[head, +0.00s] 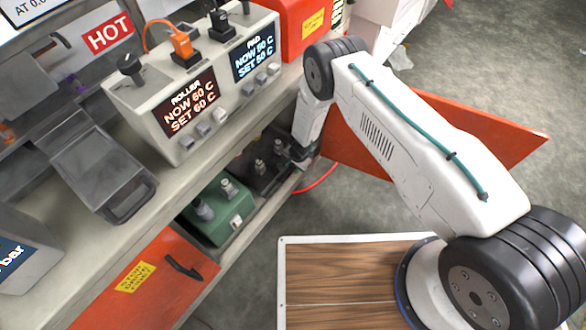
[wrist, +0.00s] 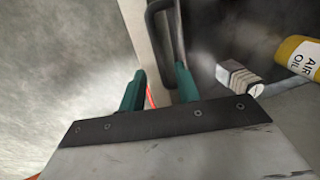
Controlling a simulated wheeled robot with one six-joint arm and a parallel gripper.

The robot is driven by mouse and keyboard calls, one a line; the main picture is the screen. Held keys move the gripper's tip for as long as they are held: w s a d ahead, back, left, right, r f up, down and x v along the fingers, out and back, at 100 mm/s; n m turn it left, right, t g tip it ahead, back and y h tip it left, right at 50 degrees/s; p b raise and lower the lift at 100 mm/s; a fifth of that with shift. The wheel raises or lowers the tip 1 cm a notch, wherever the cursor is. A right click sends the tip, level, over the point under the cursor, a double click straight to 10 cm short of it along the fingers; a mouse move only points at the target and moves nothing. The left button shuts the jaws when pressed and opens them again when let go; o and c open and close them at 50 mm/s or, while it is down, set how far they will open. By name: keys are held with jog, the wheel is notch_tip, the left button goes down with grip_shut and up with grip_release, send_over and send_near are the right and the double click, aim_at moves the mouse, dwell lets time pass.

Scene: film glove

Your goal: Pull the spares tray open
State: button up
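The spares tray seems to be the dark open tray (head: 262,165) with metal fittings on the lower shelf in the head view; I see no label on it. In the wrist view, a pale front panel (wrist: 140,30) carries a dark bar handle (wrist: 153,35). My gripper (wrist: 158,80) is open, its two green fingers apart, with the handle just ahead and toward the right finger. I cannot tell whether a finger touches it. In the head view my gripper (head: 303,152) is small and dark at the tray's right end, its fingers unclear.
A green unit (head: 218,212) stands beside the tray on the lower shelf. An orange drawer front (head: 150,285) with a black handle is at lower left. An orange panel (head: 430,135) stands behind my arm. A red cable (head: 318,180) lies on the floor.

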aim_at(292, 171)
jog(key=shift+w+a+f, duration=0.1)
jog(key=shift+f, duration=0.7)
jog(key=shift+w+a+f, duration=0.1)
jog(key=shift+f, duration=0.65)
grip_shut()
